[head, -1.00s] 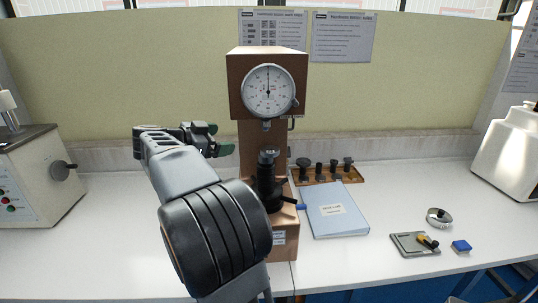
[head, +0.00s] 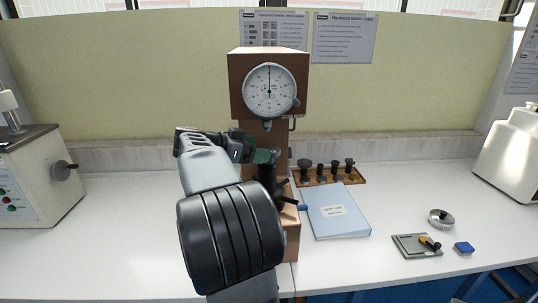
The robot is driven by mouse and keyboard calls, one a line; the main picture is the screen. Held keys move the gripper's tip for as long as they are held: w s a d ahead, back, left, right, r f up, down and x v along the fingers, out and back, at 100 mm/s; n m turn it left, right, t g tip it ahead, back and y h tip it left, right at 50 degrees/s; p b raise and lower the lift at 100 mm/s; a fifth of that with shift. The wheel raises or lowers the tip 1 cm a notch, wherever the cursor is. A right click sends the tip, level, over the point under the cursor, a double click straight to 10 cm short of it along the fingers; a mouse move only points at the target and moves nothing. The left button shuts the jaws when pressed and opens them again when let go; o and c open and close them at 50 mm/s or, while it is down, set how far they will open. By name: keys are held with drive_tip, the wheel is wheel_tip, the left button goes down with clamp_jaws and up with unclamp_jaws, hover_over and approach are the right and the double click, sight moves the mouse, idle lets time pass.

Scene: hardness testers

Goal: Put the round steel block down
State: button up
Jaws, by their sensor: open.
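My gripper (head: 264,156), with dark green fingertips, is at the upright screw post (head: 268,184) of the copper-brown hardness tester (head: 245,62), below its dial. Its jaws are open around or beside the top of the post; the arm hides part of this, and I cannot tell if they touch anything. No round steel block shows clearly between the fingers or on the post. A round, shiny steel piece (head: 441,216) lies on the white bench at the right, well apart from my gripper; I cannot tell if it is the block.
A wooden tray (head: 330,180) with several dark anvils stands right of the tester. A light blue folder (head: 335,212) lies before it.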

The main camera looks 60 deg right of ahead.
drive_tip(key=shift+x, duration=2.65)
drive_tip(key=shift+f, duration=0.1)
drive_tip(key=shift+a, duration=0.1)
drive_tip(key=shift+c, duration=0.5)
drive_tip(key=c, duration=1.2)
drive_tip(key=shift+r, duration=0.2)
drive_tip(key=shift+r, duration=0.6)
wheel_tip(320, 180, up, 3)
drive_tip(key=shift+f+p, duration=0.2)
drive_tip(key=shift+p, duration=0.1)
drive_tip(key=w+a, duration=0.3)
drive_tip(key=a, duration=0.2)
drive_tip(key=w+a, duration=0.3)
drive_tip(key=a, duration=0.2)
drive_tip(key=w+a, duration=0.3)
drive_tip(key=a, duration=0.2)
drive_tip(key=shift+w+a+f, duration=0.15)
drive_tip(key=shift+w+f, duration=0.05)
drive_tip(key=shift+f, duration=0.1)
